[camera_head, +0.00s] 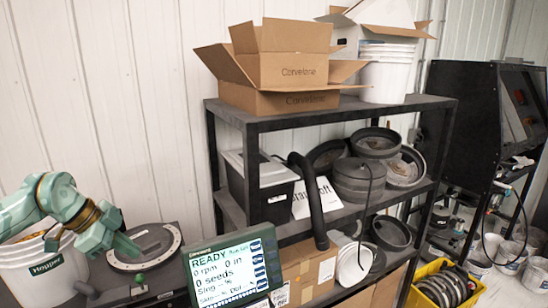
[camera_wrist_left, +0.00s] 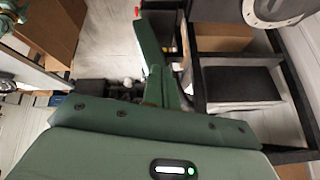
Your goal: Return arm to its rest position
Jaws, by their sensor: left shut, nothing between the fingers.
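My left gripper (camera_head: 128,245) comes in from the left of the head view, green with brown bands on the arm behind it. It is shut and empty, above the left part of the seed meter (camera_head: 150,262), a dark housing with a pale ring. I cannot tell the exact gap between fingers and housing. In the left wrist view the green gripper (camera_wrist_left: 158,85) shows with its fingers together and nothing between them. My right gripper is in neither view.
A white Hopper bucket (camera_head: 35,268) stands left, behind my arm. A display screen (camera_head: 232,272) reads READY, 0 rpm, 0 seeds. A black shelf (camera_head: 330,118) holds cardboard boxes (camera_head: 290,70), buckets and round plates. A yellow crate (camera_head: 425,272) sits low on the right.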

